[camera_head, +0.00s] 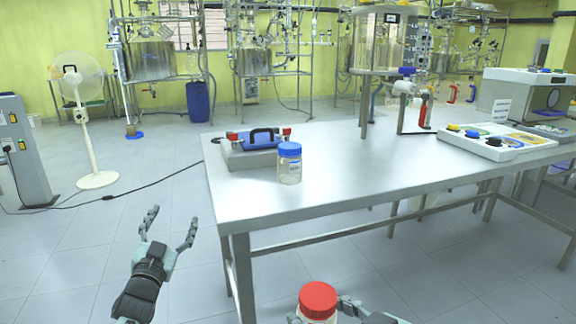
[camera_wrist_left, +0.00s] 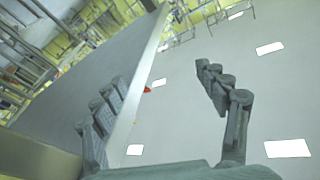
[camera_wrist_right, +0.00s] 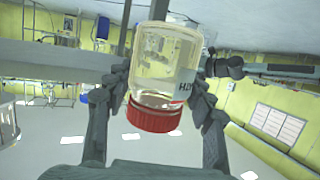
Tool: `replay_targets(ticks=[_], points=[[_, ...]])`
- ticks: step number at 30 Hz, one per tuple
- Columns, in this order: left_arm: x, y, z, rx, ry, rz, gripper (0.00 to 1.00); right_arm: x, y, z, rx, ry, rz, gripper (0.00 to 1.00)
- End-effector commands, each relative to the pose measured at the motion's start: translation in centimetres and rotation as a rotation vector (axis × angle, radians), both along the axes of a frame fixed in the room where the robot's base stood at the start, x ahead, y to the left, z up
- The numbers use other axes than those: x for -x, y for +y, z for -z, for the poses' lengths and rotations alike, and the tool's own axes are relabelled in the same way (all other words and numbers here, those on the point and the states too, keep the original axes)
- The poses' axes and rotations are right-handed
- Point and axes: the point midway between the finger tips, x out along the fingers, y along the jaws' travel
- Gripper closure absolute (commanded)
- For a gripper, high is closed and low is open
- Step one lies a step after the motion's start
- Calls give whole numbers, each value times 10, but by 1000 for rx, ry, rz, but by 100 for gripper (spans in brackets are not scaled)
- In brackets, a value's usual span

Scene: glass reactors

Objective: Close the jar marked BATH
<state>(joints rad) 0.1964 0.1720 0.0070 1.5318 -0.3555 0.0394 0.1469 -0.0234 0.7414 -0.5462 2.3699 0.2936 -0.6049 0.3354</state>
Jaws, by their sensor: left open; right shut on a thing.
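A clear glass jar with a red lid (camera_head: 318,300) is at the bottom of the head view, in front of the table. My right gripper (camera_head: 320,312) is shut around this jar. In the right wrist view the jar (camera_wrist_right: 163,60) appears upside down, with the red lid (camera_wrist_right: 153,116) on its mouth; how tight it is cannot be told. Its label (camera_wrist_right: 185,84) is partly covered and not clearly readable. A second jar with a blue lid (camera_head: 289,163) stands upright on the table, its label too small to read. My left gripper (camera_head: 171,222) is open and empty, left of the table.
The steel table (camera_head: 350,172) has a clear middle. A device with a blue top and black handle (camera_head: 257,145) sits at its left end. A glass vessel on a stand (camera_head: 380,45) and a white panel (camera_head: 497,141) stand farther right. A fan (camera_head: 82,110) is on the floor.

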Motion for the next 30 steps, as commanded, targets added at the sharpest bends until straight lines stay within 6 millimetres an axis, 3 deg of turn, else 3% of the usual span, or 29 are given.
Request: replay_targets(ticks=[9,14,30], points=[[0,0,1,0,3,-1,26,0,0,-1,-1,-3,0,100],[3,3,14,6,31,-9,26,0,0,-1,-1,-3,0,100],[36,19,111,48,266,-76,26,0,0,-1,-1,-3,0,100]])
